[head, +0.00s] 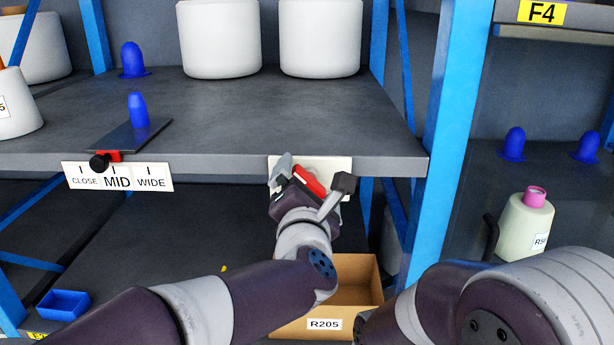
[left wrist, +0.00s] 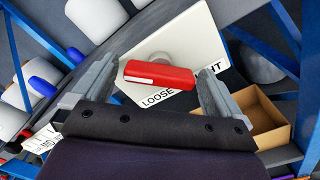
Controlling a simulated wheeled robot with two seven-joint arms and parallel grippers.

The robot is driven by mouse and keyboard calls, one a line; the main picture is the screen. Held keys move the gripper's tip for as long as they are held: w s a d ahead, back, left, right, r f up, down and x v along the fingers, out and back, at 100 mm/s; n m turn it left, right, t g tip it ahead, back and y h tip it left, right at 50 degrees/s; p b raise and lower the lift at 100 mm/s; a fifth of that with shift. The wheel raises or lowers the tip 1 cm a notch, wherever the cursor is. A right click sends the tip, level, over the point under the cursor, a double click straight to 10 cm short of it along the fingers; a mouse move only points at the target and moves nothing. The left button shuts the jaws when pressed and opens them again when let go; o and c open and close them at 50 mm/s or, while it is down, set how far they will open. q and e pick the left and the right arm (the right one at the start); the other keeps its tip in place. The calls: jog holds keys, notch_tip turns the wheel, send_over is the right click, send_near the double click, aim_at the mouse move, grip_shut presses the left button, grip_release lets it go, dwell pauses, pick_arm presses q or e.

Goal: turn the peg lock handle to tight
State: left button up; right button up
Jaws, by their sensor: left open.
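The peg lock handle (head: 309,181) is a red bar on a white plate (head: 342,166) on the shelf's front edge. In the left wrist view the red handle (left wrist: 160,75) lies nearly level in that picture, in front of a round grey hub. The plate (left wrist: 192,38) there reads LOOSE, and a second word ending in HT is partly hidden by a finger. My left gripper (head: 313,188) is open, with one finger on each side of the handle (left wrist: 150,92). I cannot tell whether either finger touches it. My right gripper is out of view; only my right arm shows at lower right.
A slider with a red and black knob (head: 103,161) sits above a CLOSE, MID, WIDE label (head: 118,177) to the left. White bobbins (head: 320,38) and blue pegs (head: 138,110) stand on the shelf. A cardboard box (head: 362,275) marked R205 is below. A blue post (head: 452,120) rises at right.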

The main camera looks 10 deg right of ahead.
pick_arm(q)
jog(key=shift+w+a, duration=0.1)
jog(key=shift+a, duration=0.05)
jog(key=c, duration=1)
jog(key=shift+o, duration=0.2)
